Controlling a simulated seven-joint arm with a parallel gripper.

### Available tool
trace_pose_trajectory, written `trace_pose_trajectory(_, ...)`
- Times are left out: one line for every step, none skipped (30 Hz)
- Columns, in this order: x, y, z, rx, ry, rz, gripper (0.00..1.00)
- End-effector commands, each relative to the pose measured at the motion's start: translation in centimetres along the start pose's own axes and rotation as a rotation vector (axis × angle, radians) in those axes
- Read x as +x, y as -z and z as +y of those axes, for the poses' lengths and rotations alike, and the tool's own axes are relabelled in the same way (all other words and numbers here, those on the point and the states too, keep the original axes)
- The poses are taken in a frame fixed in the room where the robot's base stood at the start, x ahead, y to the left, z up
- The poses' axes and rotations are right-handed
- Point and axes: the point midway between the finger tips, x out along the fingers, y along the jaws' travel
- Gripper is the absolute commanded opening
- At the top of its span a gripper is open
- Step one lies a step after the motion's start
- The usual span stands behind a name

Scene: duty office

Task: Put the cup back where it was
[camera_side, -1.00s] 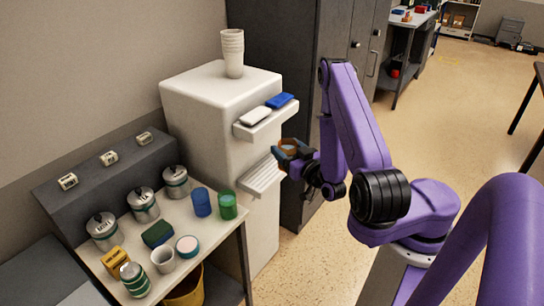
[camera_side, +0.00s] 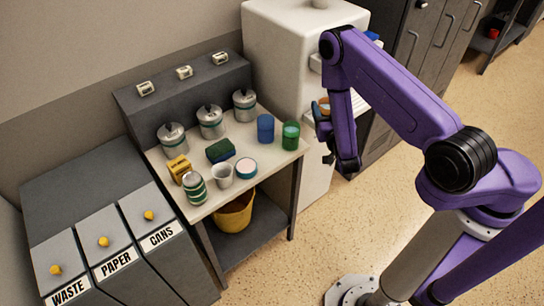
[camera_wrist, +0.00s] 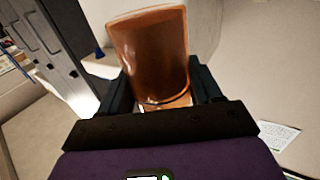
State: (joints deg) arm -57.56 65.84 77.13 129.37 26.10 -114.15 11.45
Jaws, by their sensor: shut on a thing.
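My gripper (camera_wrist: 152,95) is shut on an orange-brown cup (camera_wrist: 150,45), which fills the upper middle of the wrist view. In the side view my gripper (camera_side: 323,120) is in front of the white dispenser (camera_side: 275,40), to the right of the table. Only a small part of the held cup (camera_side: 323,106) shows there, beside the purple arm. My arm hides part of the dispenser's front.
Several lidded canisters (camera_side: 211,122), a yellow box (camera_side: 178,168), a green sponge (camera_side: 220,150), a round pink-and-white tub (camera_side: 246,168) and a green-striped can (camera_side: 194,187) crowd the table. A yellow bucket (camera_side: 234,214) is below. Bins (camera_side: 100,235) stand left; cabinets (camera_side: 425,45) stand right.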

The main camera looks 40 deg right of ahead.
Motion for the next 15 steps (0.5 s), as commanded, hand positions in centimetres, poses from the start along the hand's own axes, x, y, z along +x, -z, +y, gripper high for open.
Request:
trace_pose_trajectory(-0.3,-0.1,-0.6,-0.002,-0.006,0.001,0.23)
trace_pose_trajectory(-0.5,-0.1,-1.0,-0.001,-0.012,0.001,0.23)
trace_pose_trajectory(-0.9,-0.1,-1.5,0.000,-0.024,0.001,0.23)
trace_pose_trajectory(-1.2,-0.1,-1.8,0.000,-0.034,0.002,0.23)
trace_pose_trajectory(-1.5,-0.2,-2.1,0.000,-0.043,0.002,0.23)
trace_pose_trajectory(-1.9,-0.2,-2.5,0.000,-0.057,0.001,0.23)
trace_pose_trajectory(-2.2,-0.1,-2.8,0.001,-0.066,0.002,0.23)
trace_pose_trajectory(-2.5,-0.1,-3.1,0.001,-0.076,0.001,0.23)
trace_pose_trajectory(-3.0,-0.1,-3.4,0.001,-0.088,0.002,0.23)
trace_pose_trajectory(-3.4,-0.1,-3.7,0.002,-0.098,0.001,0.23)
trace_pose_trajectory(-3.8,0.0,-3.9,0.001,-0.107,0.002,0.23)
trace_pose_trajectory(-4.3,0.1,-4.2,0.001,-0.120,0.001,0.23)
trace_pose_trajectory(-4.7,0.1,-4.5,0.002,-0.129,0.001,0.23)
trace_pose_trajectory(-5.1,0.2,-4.7,0.002,-0.139,0.001,0.23)
trace_pose_trajectory(-5.7,0.3,-4.9,0.002,-0.151,0.002,0.23)
